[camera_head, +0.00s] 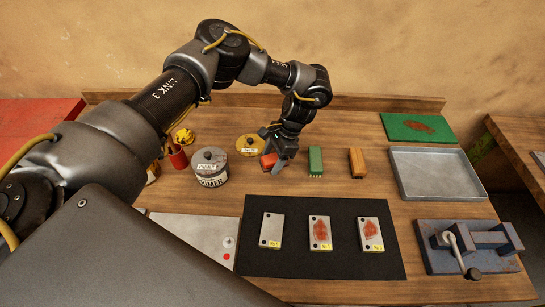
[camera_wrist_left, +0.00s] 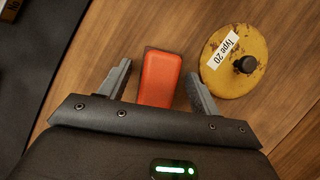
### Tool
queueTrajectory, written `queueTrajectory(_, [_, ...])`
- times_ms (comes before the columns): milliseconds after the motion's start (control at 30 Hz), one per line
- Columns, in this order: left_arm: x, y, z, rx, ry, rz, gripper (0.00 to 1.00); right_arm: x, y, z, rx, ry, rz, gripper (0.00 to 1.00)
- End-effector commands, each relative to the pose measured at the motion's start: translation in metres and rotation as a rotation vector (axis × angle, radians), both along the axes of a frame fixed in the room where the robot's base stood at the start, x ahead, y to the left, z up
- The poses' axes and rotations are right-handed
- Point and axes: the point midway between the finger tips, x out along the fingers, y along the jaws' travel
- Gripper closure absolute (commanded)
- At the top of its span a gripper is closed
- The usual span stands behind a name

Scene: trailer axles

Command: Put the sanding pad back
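A red-orange block, seemingly the sanding pad (camera_head: 268,161), is at my left gripper (camera_head: 281,153), just in front of the yellow disc. In the left wrist view the red block (camera_wrist_left: 160,76) lies between the two fingers of my left gripper (camera_wrist_left: 158,82). A strip of wood shows on each side of it, so the fingers are open around it and do not clasp it. Whether its underside rests on the table is hard to tell. My right gripper is not in view.
A yellow disc labelled Type 20 (camera_wrist_left: 232,60) lies close to the right finger. A green brush (camera_head: 315,161) and an orange-brown block (camera_head: 357,162) stand to the right. A primer tin (camera_head: 209,170) is left. A black mat (camera_head: 322,263) holds metal plates. A grey tray (camera_head: 437,190) is right.

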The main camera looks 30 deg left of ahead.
Motion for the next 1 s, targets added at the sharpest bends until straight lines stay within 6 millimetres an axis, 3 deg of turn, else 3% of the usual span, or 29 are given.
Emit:
queueTrajectory(367, [0.002,-0.001,0.008,0.001,-0.002,-0.001,0.37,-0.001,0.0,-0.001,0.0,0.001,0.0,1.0])
queueTrajectory(800, [0.028,-0.024,0.087,0.003,-0.004,-0.001,0.37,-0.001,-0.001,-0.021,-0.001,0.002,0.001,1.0])
queueTrajectory(1000, [0.034,-0.03,0.109,0.001,-0.001,-0.001,0.37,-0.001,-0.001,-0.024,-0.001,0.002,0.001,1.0])
